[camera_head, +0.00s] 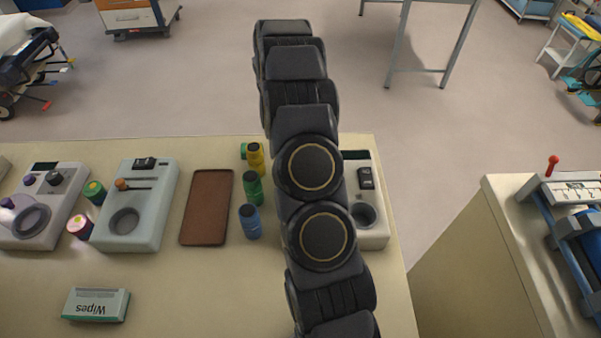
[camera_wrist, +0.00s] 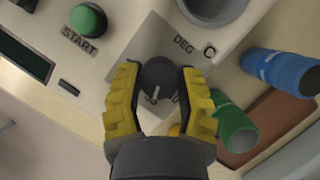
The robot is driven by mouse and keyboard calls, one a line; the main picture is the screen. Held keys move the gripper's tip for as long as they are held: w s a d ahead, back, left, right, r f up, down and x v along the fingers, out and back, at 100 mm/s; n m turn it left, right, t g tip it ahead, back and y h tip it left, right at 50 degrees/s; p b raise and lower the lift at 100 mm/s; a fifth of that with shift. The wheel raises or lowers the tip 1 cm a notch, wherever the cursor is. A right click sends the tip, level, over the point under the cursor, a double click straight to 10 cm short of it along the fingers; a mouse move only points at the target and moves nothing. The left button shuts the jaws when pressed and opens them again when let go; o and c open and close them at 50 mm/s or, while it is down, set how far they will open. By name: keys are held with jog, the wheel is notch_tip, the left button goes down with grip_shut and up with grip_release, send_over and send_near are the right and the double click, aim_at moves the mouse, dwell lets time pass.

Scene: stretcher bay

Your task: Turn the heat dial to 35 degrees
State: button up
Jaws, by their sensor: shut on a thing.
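The heat dial (camera_wrist: 156,82) is a dark round knob with a white pointer line, on the pale panel of a device (camera_wrist: 125,45). Its pointer slants toward the lower part of the wrist view; the scale marks around it are mostly covered. My gripper (camera_wrist: 160,72) has its two yellow ridged fingers shut on the dial, one on each side. A "DEG C" label is just above the dial and a green START button (camera_wrist: 88,19) lies to the upper left. In the head view my arm hides the gripper and dial; part of the device (camera_head: 374,229) shows to its right.
Blue (camera_wrist: 281,71) and green (camera_wrist: 234,124) tubes lie close to the device, near my right finger. A dark display (camera_wrist: 22,55) is at the panel's left. On the table are a brown tray (camera_head: 206,207), a wipes box (camera_head: 96,304) and other devices (camera_head: 132,215).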

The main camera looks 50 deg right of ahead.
jog(key=shift+a, duration=0.15)
jog(key=o, duration=1.1)
jog(key=shift+o, duration=0.2)
jog(key=shift+w, duration=0.1)
jog(key=shift+w+r, duration=0.15)
jog(key=shift+r, duration=0.25)
jog(key=v, duration=1.1)
